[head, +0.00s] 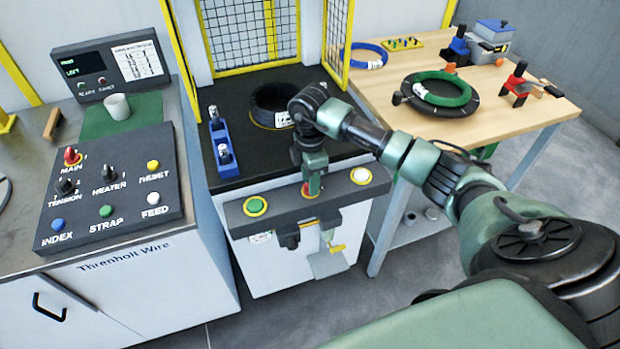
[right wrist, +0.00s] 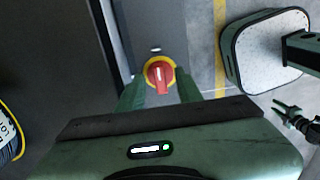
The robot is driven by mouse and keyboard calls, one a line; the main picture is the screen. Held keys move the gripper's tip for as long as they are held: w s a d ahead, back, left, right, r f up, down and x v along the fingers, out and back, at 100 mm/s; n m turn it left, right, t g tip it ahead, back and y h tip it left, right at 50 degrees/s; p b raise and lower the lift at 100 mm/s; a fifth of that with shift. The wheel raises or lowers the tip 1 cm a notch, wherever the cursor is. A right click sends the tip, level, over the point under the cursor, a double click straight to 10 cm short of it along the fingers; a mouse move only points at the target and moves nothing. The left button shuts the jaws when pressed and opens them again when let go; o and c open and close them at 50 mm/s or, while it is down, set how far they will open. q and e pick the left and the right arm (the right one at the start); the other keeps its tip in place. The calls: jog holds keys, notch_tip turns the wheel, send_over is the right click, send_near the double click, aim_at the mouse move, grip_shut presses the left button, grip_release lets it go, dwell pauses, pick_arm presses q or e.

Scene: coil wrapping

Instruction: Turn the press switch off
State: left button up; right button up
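The press switch (right wrist: 160,77) is a red rotary knob with a white mark on a yellow ring. It sits on the dark front panel (head: 284,211) of the press. In the right wrist view its handle points towards the bottom of the picture. My right gripper (head: 311,192) points down over the switch and mostly hides it in the head view. In the right wrist view its two green fingers (right wrist: 160,92) stand apart, one on each side of the knob; contact is unclear. What looks like my left gripper (right wrist: 286,110) is small at the right edge there, away from the press.
A green button (head: 255,206) and a white button (head: 361,175) flank the switch. A control desk (head: 110,187) with a MAIN knob stands at left. A black coil (head: 268,98) lies on the press bed. A wooden table (head: 530,105) with coils and tools stands at right.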

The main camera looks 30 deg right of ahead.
pick_arm(q)
jog(key=shift+w, duration=0.3)
pick_arm(e)
grip_shut()
